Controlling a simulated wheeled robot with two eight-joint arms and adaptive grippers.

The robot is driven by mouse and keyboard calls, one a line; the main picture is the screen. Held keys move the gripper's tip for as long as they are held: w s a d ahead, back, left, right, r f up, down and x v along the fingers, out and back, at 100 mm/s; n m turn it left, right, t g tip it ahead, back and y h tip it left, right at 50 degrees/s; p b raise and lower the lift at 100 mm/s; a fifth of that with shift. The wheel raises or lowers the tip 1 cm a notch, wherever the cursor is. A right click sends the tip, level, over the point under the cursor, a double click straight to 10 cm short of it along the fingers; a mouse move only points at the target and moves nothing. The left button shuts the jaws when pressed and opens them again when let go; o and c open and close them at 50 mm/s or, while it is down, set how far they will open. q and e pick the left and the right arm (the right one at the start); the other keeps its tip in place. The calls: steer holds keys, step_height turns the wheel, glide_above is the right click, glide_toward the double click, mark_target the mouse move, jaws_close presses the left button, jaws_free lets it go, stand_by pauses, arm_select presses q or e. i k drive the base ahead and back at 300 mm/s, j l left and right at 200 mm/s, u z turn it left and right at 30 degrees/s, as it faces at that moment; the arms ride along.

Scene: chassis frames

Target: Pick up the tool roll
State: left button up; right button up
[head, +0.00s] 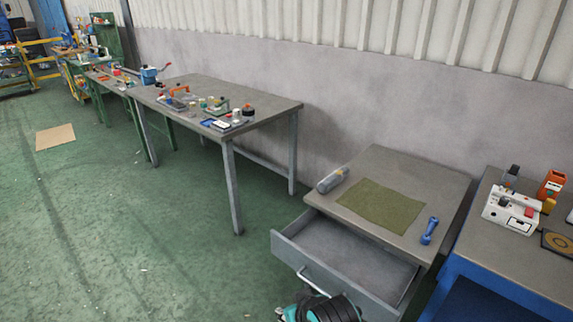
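A grey rolled bundle with a small yellow mark, which looks like the tool roll (330,181), lies on its side at the left edge of the grey drawer cabinet's top (408,172). It is next to a flat olive-green cloth (381,205). Nothing holds it. Neither of my grippers is in view.
The cabinet's drawer (345,262) stands open and looks empty. A blue dumbbell-shaped thing (429,231) lies right of the cloth. A teal and black object (322,309) is cut off below the drawer. A blue bench (515,262) stands right, a long table (250,95) left. Green floor (90,230) is open at left.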

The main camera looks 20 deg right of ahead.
mark_target(339, 174)
steer(key=i+j+u, duration=0.1)
steer(key=i+u, duration=0.15)
steer(key=i, duration=0.5)
steer(key=i+u, duration=0.25)
steer(key=i, duration=0.45)
steer(key=i+z, duration=0.7)
steer(key=z, duration=0.15)
steer(key=i+j+z, duration=0.1)
steer(key=i+z, duration=0.35)
steer(key=i+l+z, duration=0.1)
steer(key=z, duration=0.35)
steer(key=i+z, duration=0.3)
steer(key=z, duration=0.2)
steer(key=i+j+z, duration=0.1)
steer(key=z, duration=0.35)
steer(key=i+j+z, duration=0.15)
steer(key=i+z, duration=0.15)
steer(key=z, duration=0.15)
steer(key=i+j+z, duration=0.15)
steer(key=z, duration=0.35)
steer(key=i+j+z, duration=0.2)
